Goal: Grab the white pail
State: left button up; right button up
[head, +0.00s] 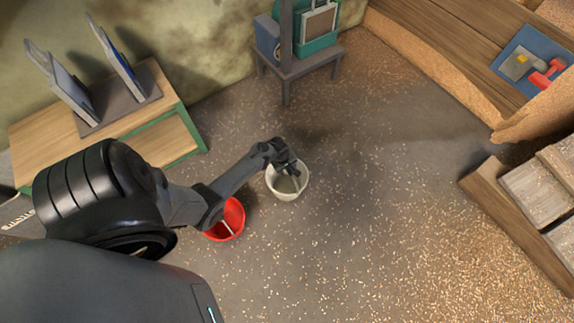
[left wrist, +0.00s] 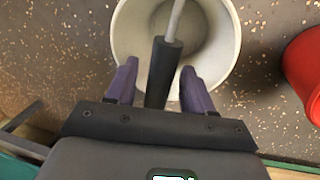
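The white pail (head: 288,195) stands upright on the speckled floor near the middle of the head view. My left gripper (head: 287,168) is over its far rim. In the left wrist view, the white pail (left wrist: 228,52) lies just ahead of my left gripper (left wrist: 160,82). Its handle has a dark grip (left wrist: 163,73) that sits between the two open fingers, with a gap on each side. The pail's inside looks empty. My right gripper is not in view.
A red pail (head: 233,222) stands close to the left, partly under my left arm; it also shows in the left wrist view (left wrist: 305,70). A wooden bench (head: 160,140) and a small table (head: 300,67) stand at the back.

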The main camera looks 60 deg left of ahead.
pick_arm(q)
grip_shut()
